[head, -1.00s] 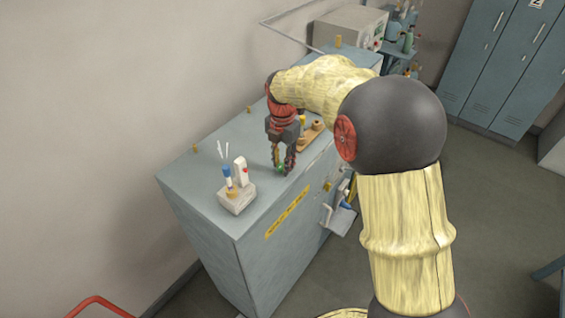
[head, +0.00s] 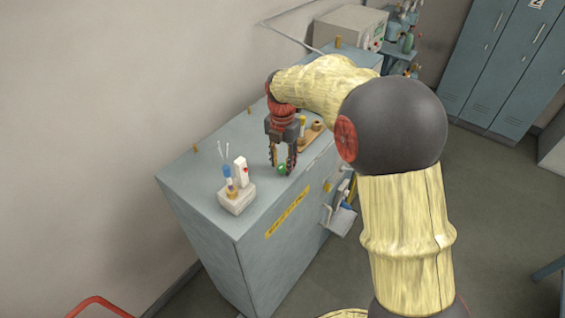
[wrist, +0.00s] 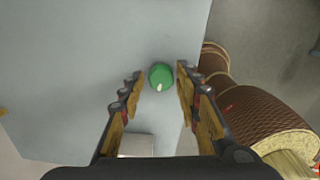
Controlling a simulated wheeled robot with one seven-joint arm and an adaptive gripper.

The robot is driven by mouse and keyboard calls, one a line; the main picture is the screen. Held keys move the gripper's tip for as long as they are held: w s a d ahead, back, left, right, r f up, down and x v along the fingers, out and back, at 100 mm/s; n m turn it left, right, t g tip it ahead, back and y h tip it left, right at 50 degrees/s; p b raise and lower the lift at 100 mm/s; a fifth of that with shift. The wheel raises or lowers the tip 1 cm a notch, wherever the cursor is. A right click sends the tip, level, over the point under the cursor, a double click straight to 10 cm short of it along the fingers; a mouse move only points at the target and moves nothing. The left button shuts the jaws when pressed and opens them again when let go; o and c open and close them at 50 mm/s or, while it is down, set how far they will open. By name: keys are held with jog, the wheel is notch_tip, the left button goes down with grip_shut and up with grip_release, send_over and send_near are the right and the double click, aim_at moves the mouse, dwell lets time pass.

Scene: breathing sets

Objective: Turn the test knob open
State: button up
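The test knob (wrist: 160,74) is a small round green knob on the grey cabinet top, with a pale mark on its rim pointing toward the bottom of the wrist view. The head view also shows it (head: 282,170), below my fingers. My gripper (wrist: 160,76) is open, with one fingertip on each side of the knob. A gap shows between the knob and each finger in the wrist view. In the head view my gripper (head: 283,168) points down at the cabinet top. The exact height of the fingertips over the top is hard to tell.
A white holder (head: 237,199) with a blue-capped tube and sticks stands left of my gripper. A wooden block (head: 312,135) with brass pieces stands behind it. The cabinet (head: 215,230) has a yellow label and a side bin (head: 341,217). A white box device (head: 348,30) stands at the back.

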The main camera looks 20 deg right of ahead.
aim_at(282, 166)
jog(key=shift+o, duration=1.1)
notch_tip(282, 166, up, 12)
jog(key=shift+f, duration=0.1)
